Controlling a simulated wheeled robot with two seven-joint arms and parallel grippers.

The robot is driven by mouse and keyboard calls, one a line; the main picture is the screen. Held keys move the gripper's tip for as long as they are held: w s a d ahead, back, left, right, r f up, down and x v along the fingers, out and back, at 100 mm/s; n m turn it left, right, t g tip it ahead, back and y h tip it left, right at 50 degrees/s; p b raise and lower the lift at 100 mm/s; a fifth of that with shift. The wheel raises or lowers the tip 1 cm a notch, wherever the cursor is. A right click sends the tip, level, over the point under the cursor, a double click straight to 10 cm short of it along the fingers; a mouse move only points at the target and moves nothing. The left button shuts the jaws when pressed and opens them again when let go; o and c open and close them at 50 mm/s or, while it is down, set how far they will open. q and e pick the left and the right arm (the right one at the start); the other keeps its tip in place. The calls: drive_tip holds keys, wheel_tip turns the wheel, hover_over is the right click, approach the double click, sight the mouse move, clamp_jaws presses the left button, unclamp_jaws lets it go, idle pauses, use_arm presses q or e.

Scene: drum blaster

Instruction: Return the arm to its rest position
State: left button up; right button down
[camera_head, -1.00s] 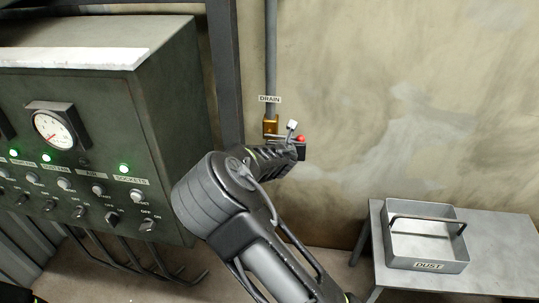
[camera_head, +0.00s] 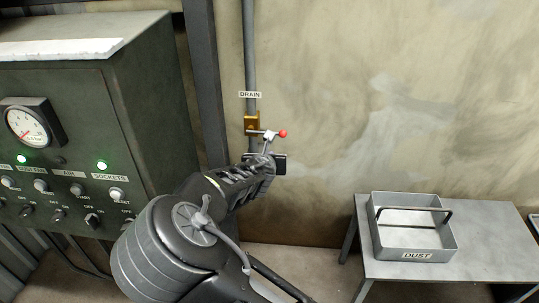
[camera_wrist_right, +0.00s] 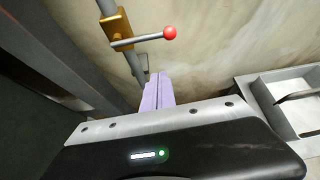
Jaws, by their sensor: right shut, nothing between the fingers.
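My right arm reaches up from the bottom of the head view toward the wall. Its gripper (camera_head: 266,146) is just below the drain valve's lever, and its fingers are largely hidden by the wrist. In the right wrist view the gripper's pale fingers (camera_wrist_right: 158,90) are together with nothing between them, apart from the lever. The lever ends in a red ball (camera_head: 283,133) and sticks out to the right from a brass valve body (camera_head: 252,124). The red ball also shows in the right wrist view (camera_wrist_right: 169,33). My left gripper is not in view.
A control cabinet (camera_head: 150,95) with a gauge (camera_head: 27,122) and green lights stands at left. A grey table (camera_head: 490,250) at right holds a metal tray labelled DUST (camera_head: 417,255). The pipe (camera_head: 249,50) runs up the wall. Open space lies between cabinet and table.

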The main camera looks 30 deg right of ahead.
idle(0.5)
drive_tip(key=s+a+f+m+g+y, duration=0.3)
drive_tip(key=s+f+m, duration=0.55)
drive_tip(key=f, duration=0.65)
drive_tip(key=s+a+f+m+g+y, duration=0.25)
drive_tip(key=s+a+f+m, duration=0.2)
drive_tip(key=s+f, duration=0.8)
drive_tip(key=s+a+f+m+g+y, duration=0.25)
drive_tip(key=s+a+f+m, duration=0.35)
drive_tip(key=a+m, duration=0.3)
drive_tip(key=s+a+r+m+y, duration=0.1)
drive_tip(key=s+a+m, duration=0.1)
drive_tip(key=a+m, duration=0.2)
drive_tip(key=s+a+r+m+y, duration=0.1)
drive_tip(key=a+m, duration=0.3)
drive_tip(key=a, duration=0.5)
drive_tip(key=shift+s+a+r+m+y, duration=0.35)
drive_tip(key=shift+s+r+m+y, duration=0.05)
drive_tip(key=shift+s+y, duration=0.4)
